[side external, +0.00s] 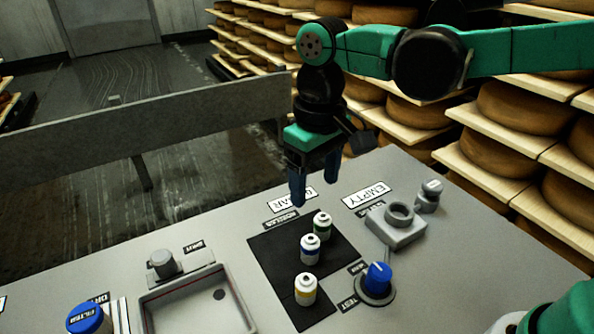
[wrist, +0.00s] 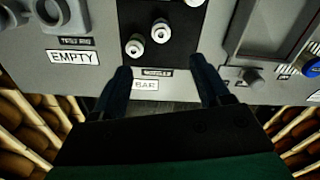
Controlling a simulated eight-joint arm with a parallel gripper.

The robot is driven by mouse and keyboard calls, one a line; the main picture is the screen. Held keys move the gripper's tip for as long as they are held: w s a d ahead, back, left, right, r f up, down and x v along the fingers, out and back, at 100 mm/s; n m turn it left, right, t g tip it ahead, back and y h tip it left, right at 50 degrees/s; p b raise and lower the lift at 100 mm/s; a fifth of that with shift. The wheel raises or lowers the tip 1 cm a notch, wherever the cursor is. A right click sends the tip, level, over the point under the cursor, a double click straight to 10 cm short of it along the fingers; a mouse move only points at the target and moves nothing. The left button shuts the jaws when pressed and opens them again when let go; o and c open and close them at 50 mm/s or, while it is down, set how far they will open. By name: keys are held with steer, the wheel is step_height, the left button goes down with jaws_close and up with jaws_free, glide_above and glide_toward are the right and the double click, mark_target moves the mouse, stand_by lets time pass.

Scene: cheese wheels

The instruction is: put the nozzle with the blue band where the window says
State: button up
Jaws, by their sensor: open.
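The nozzle with the blue band (side external: 310,248) stands upright on a black mat (side external: 275,262), between the green-banded nozzle (side external: 322,224) and the yellow-banded nozzle (side external: 306,288). A white window reading EMPTY (side external: 366,195) sits by the grey test rig block (side external: 398,228), which has a ring-shaped socket on top. A second white window (wrist: 145,85) appears to read BAR; my gripper partly covers it in the side view. My gripper (side external: 314,188) is open and empty, above the panel's far edge behind the nozzles.
A blue knob (side external: 378,278) stands right of the mat, and a small grey cylinder (side external: 430,195) stands behind the block. At left are a shallow tray (side external: 152,318), a grey knob (side external: 163,263) and a blue-capped filter (side external: 88,318). Cheese shelves stand behind the panel.

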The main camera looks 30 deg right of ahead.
steer(key=s+d+f+m+t, duration=0.1)
steer(key=s+d+m+t, duration=0.2)
steer(key=d+t, duration=0.4)
steer(key=shift+s+d, duration=0.85)
steer(key=shift+d, duration=2.45)
